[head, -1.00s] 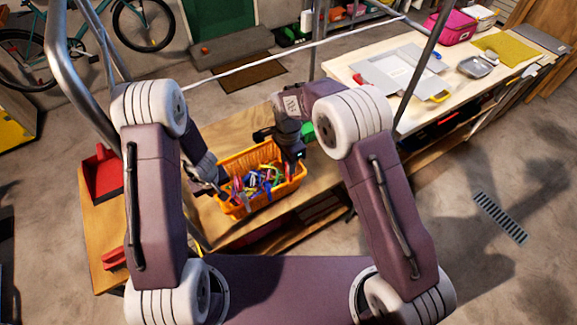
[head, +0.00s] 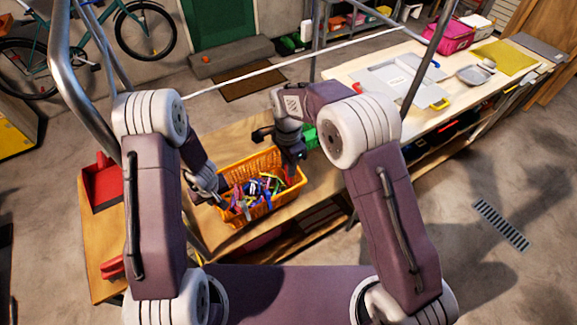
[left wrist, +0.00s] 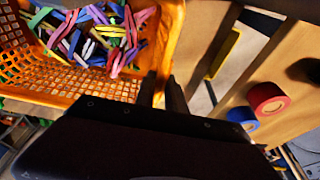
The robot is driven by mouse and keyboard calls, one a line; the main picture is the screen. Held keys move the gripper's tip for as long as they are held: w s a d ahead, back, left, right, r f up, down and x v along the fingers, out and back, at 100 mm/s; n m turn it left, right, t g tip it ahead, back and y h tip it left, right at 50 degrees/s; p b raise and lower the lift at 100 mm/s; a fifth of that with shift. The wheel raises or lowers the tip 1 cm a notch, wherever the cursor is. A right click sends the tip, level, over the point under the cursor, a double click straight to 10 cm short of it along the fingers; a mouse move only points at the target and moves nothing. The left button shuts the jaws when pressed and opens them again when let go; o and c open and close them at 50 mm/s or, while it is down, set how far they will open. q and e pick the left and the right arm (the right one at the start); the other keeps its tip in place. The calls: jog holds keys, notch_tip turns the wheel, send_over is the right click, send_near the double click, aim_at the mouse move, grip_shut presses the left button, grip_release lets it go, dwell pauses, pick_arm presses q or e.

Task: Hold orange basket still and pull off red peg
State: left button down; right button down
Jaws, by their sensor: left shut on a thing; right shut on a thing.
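The orange basket (head: 284,200) stands on the wooden bench, full of loose clothes pegs (head: 254,190) in several colours. My left gripper (head: 222,197) is at the basket's left side; in the left wrist view its dark fingers (left wrist: 163,92) are shut on the orange basket's rim (left wrist: 165,40). My right gripper (head: 290,167) points down at the basket's right end, shut on a small red piece (head: 290,172) that looks like the red peg. The fingers hide most of it, and I cannot tell whether it still touches the basket.
A green object (head: 310,138) is just behind my right gripper. A red dustpan (head: 103,183) lies at the bench's left. A pale worktable (head: 415,100) with trays and a pink case (head: 448,36) stands to the right. A rail crosses behind the basket.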

pick_arm(q)
jog(key=c, duration=1.3)
grip_release()
jog(key=shift+r, duration=0.1)
pick_arm(e)
jog(key=shift+r, duration=0.1)
